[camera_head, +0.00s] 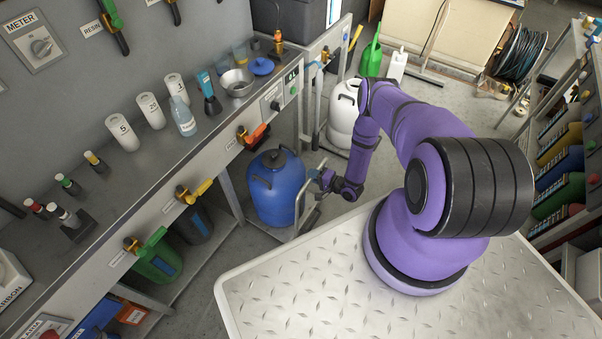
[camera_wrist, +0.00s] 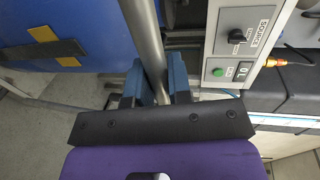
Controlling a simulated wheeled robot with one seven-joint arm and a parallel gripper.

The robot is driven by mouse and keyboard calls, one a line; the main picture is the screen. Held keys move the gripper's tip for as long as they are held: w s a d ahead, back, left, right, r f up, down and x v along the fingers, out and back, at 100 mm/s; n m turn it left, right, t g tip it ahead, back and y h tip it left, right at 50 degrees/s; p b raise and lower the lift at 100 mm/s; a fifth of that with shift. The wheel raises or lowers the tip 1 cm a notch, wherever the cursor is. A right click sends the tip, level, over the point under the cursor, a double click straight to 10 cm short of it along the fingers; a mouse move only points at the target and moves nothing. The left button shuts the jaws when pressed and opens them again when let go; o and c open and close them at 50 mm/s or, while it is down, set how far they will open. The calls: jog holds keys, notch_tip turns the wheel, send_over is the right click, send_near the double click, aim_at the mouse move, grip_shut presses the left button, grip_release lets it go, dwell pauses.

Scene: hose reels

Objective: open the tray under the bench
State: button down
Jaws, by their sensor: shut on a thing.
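My gripper (camera_head: 325,180) is low beside the bench, in front of the blue container (camera_head: 275,190). The handle (camera_head: 298,203) shows in the head view beside the blue container. The container appears to stand on the tray, whose floor is mostly hidden beneath it. In the wrist view the container (camera_wrist: 90,18) fills the upper left. How far out the tray is, I cannot tell exactly.
The bench (camera_head: 140,215) runs along the left, with valves on its front edge. A control panel (camera_wrist: 240,42) with a knob and green button is close to my gripper. A white container (camera_head: 344,112) stands on the floor beyond. Floor (camera_head: 270,255) shows between the bench and my base.

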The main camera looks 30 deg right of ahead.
jog(key=f+v, duration=0.1)
jog(key=v, duration=0.6)
jog(key=shift+s+f, duration=0.25)
jog(key=shift+s, duration=0.05)
jog(key=shift+d, duration=0.1)
jog(key=c, duration=1.1)
grip_release()
jog(key=shift+o, duration=0.2)
jog(key=v, duration=1)
jog(key=shift+s+d, duration=0.2)
jog(key=shift+s, duration=0.1)
